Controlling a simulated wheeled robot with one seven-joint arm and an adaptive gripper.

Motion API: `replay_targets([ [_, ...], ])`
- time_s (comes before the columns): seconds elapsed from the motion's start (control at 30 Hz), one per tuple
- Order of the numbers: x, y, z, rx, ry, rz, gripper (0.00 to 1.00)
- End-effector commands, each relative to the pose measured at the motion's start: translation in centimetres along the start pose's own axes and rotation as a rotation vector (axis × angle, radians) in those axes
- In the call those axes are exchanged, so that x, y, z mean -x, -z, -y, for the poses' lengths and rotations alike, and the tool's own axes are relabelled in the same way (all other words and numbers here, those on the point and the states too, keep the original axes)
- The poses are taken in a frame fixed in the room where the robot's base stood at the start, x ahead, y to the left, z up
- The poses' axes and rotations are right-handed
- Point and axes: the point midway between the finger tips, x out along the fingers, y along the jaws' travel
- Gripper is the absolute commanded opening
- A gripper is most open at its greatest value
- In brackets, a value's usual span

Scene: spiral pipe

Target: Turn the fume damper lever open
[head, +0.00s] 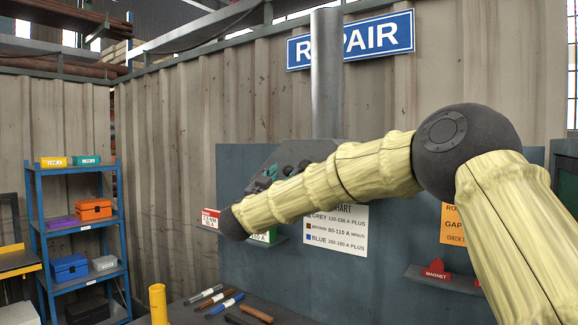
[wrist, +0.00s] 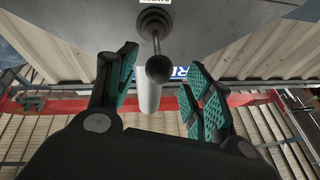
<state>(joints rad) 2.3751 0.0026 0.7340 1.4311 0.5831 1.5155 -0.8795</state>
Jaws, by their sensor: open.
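The fume damper lever (wrist: 158,66) shows in the wrist view as a thin rod with a dark ball knob, coming from a round stepped pivot (wrist: 153,20) on a grey metal surface. My gripper (wrist: 163,76) is open, with teal pads on either side of the knob in the picture. No pad visibly touches it, and how deep the knob sits between them is unclear. In the head view my gripper (head: 267,176) is partly hidden behind my arm, in front of the grey fume hood (head: 290,153). The lever cannot be made out clearly there.
A silver duct (head: 326,75) rises from the hood past the blue REPAIR sign (head: 400,35). Rods (head: 222,303) lie on the bench below. A blue rack (head: 38,230) stands left.

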Motion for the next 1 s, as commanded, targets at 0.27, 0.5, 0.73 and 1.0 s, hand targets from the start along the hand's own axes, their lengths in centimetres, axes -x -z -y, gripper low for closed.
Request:
replay_targets([
  [0.27, -3.0, 0.1, -0.1, 0.001, -0.001, 0.000, 0.52],
  [0.5, -3.5, 0.0, -0.2, 0.002, -0.002, -0.001, 0.52],
  [0.73, -3.5, 0.0, -0.2, 0.002, -0.002, -0.001, 0.39],
  [1.0, -3.5, 0.0, -0.2, 0.002, -0.002, -0.001, 0.00],
])
